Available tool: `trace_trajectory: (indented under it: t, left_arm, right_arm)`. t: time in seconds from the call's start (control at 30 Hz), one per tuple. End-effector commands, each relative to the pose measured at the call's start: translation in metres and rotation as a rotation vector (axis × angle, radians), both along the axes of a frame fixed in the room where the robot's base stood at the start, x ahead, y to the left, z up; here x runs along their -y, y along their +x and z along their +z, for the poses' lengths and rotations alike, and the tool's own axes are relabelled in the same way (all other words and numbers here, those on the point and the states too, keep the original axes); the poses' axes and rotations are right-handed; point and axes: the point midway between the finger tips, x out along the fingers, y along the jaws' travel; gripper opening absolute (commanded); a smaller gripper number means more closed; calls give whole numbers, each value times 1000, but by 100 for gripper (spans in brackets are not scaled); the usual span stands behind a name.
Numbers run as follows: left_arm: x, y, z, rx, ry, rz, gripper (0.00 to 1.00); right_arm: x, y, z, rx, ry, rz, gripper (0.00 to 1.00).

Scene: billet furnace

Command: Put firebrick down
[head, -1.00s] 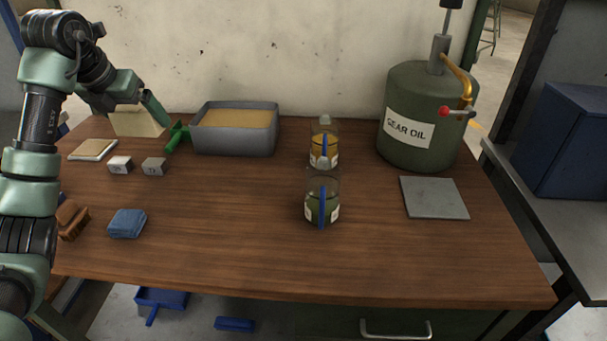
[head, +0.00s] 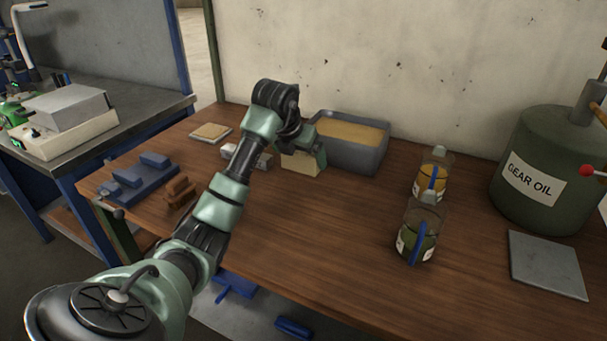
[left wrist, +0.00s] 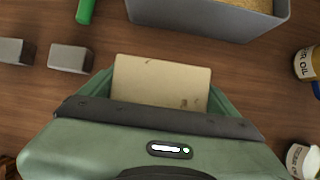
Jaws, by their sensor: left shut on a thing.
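The firebrick (head: 303,164) is a cream, flat-sided block. My left gripper (head: 305,148) is shut on it, over the table in front of the left end of the grey sand bin. In the left wrist view, the firebrick (left wrist: 162,80) sticks out between the green fingers of the gripper (left wrist: 160,92), and its near part is hidden by the gripper body. I cannot tell whether its underside touches the wooden table (head: 330,235). My right gripper is not in view.
The grey sand bin (head: 350,155) stands just behind the firebrick. Two small metal blocks (left wrist: 72,58) lie to its left. Jars (head: 418,232) and a gear oil tank (head: 545,160) stand right. A brown brush (head: 180,190) lies left. Bare table lies in front.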

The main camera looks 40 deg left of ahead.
Motion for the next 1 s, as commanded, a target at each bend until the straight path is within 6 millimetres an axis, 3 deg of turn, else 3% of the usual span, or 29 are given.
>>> trace_trajectory:
  t: [0.27, 0.5, 0.87, 0.9, 1.0]
  left_arm:
    - [1, 0, -22, 1, -1, -1, 34]
    - [0, 0, -54, 2, 0, 0, 34]
    - [-1, 0, -59, 3, 3, 0, 34]
    - [-1, 0, -60, 2, 2, 0, 96]
    - [0, 0, -59, 2, 1, 0, 100]
  right_arm:
    - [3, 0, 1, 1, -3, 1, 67]
    - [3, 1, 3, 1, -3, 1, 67]
    - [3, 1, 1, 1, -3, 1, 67]
    - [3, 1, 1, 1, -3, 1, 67]
    - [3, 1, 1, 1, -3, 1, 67]
